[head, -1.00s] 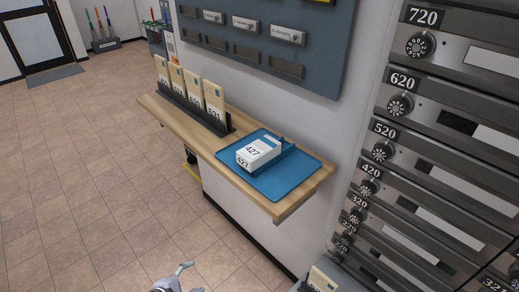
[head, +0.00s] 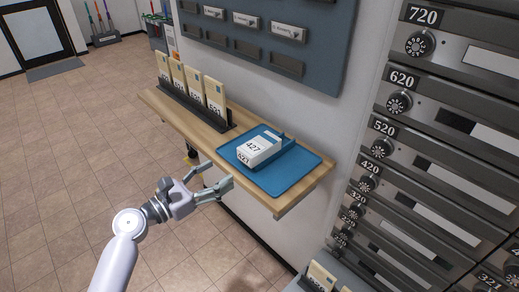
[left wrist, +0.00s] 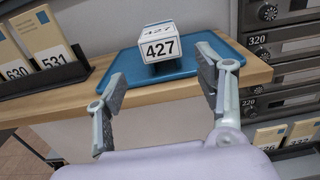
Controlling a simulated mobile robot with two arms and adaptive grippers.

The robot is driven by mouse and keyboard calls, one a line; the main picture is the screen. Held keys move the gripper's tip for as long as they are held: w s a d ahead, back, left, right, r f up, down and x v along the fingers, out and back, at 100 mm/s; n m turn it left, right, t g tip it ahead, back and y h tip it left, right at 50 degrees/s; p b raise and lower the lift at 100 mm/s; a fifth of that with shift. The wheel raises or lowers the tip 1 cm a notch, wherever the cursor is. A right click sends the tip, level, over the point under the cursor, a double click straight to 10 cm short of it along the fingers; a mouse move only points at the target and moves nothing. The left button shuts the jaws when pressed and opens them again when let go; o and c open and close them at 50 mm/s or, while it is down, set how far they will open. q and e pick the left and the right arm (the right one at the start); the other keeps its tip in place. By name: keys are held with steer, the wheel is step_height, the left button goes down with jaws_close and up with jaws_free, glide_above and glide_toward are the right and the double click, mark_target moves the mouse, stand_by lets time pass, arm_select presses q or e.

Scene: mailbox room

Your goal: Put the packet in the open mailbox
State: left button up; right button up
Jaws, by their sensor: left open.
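The packet (head: 256,151) is a small white box labelled 427. It lies on a blue tray (head: 285,182) on the wooden shelf (head: 205,135). My left gripper (head: 223,185) is open and empty in front of the shelf's front edge, short of the tray. In the left wrist view the packet (left wrist: 160,46) shows beyond and between the two open fingers (left wrist: 165,98), not touching them. The grey mailboxes (head: 440,160) stand at the right with number plates and dials; I cannot tell an open one here. My right gripper is not in view.
Several upright envelopes stand in a black rack (head: 195,108) on the shelf, left of the tray. More envelopes (head: 320,278) stand low at the bottom right. A blue-grey wall panel (head: 265,45) hangs above the shelf. The tiled floor at the left is clear.

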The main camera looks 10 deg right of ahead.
mark_target(243, 157)
arm_select(q)
steer(key=shift+b+x, duration=0.65)
steer(key=shift+x, duration=4.45)
steer(key=shift+c, duration=0.3)
steer(key=c, duration=0.9)
steer(key=shift+o, duration=0.2)
steer(key=shift+r+p, duration=2)
steer(key=shift+p, duration=0.3)
steer(key=p+v, duration=0.2)
steer(key=v, duration=0.6)
steer(key=shift+p, duration=0.4)
